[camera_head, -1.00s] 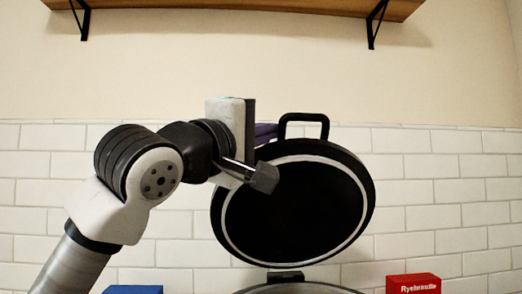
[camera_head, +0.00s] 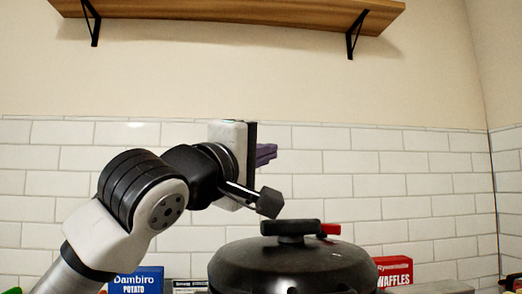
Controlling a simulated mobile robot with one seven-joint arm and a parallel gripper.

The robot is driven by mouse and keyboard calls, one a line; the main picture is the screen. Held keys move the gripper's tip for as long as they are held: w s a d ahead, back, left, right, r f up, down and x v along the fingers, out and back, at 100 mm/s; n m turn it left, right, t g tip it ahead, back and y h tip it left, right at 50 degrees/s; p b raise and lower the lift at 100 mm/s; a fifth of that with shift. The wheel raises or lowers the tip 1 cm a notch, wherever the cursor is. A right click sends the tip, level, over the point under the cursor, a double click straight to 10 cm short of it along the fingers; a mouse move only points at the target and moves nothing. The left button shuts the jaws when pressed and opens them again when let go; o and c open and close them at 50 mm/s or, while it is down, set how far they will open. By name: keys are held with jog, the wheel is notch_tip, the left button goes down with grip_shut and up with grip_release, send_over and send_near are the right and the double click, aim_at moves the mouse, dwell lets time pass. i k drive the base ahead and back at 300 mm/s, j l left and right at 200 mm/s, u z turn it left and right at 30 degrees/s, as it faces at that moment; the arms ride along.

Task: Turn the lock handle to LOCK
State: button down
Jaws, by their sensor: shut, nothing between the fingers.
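A dark round pot or cooker (camera_head: 290,265) stands at the lower middle with its domed lid down. On top of the lid is a black handle (camera_head: 285,228) with a red part (camera_head: 329,230) at its right end. No LOCK marking can be read. My gripper (camera_head: 268,154), with purple fingers, is above and slightly left of the handle, clear of it. It is shut and empty, with its fingers pointing away toward the back right and partly hidden by my wrist.
A red waffles box (camera_head: 394,271) stands right of the pot, and a blue Dambiro potato box (camera_head: 136,279) stands to the left. A wooden shelf (camera_head: 230,12) hangs high on the wall. The space above the pot's right side is clear.

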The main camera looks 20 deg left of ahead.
aim_at(287, 230)
jog(key=k+j, duration=0.2)
jog(key=k, duration=0.2)
jog(key=k+j+u, duration=0.1)
jog(key=k, duration=0.3)
